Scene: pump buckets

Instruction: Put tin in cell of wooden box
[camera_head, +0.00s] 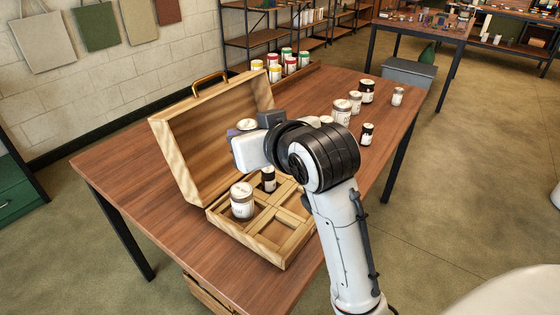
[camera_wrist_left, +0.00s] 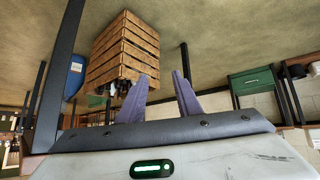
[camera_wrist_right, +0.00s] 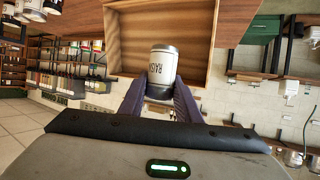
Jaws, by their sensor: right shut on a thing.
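The open wooden box (camera_head: 262,252) stands on the brown table with its lid raised behind it. A white tin (camera_head: 242,201) stands in a left cell, and a smaller dark tin (camera_head: 268,180) shows at the cells behind it. The front right cells look empty. My right gripper (camera_head: 246,127) is above the box's back part, near the lid. In the right wrist view it is shut on a white tin (camera_wrist_right: 162,66) lettered "RAISI", cut off or hard to read beyond that; the head view mostly hides this tin. My left gripper (camera_wrist_left: 160,84) shows in its wrist view, open and empty.
Several tins stand on the right of the table, including a white one (camera_head: 341,112) and a dark one (camera_head: 367,134). A rack of coloured cans (camera_head: 289,64) is at the back edge. The left wrist view shows a slatted crate (camera_wrist_left: 124,50). The table's front left is clear.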

